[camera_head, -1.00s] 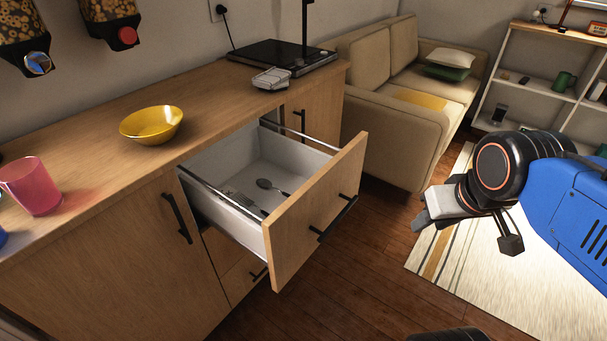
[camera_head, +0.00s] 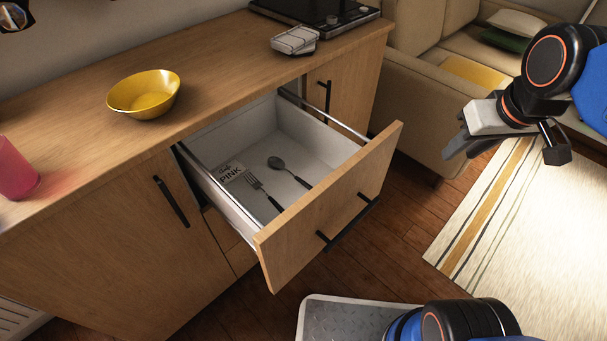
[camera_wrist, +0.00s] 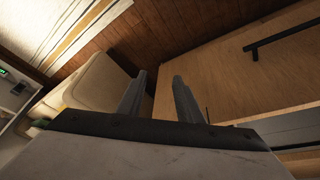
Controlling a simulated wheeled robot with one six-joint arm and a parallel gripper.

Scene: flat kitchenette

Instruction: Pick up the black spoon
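The black spoon (camera_head: 277,164) lies flat on the floor of the open drawer (camera_head: 302,137). Its bowl points to the back and its handle to the front right. A dark fork (camera_head: 263,191) lies to its left, apart from it. My gripper (camera_head: 452,148) is outside the drawer, to the right of it and above the floor, far from the spoon. In the wrist view its two fingers (camera_wrist: 160,95) stand apart with nothing between them. The spoon is not visible in the wrist view.
The drawer front (camera_head: 330,205) stands out into the room. A yellow bowl (camera_head: 144,95), a pink cup (camera_head: 14,172) and a hob (camera_head: 313,12) are on the counter. A sofa (camera_head: 420,110) stands behind.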

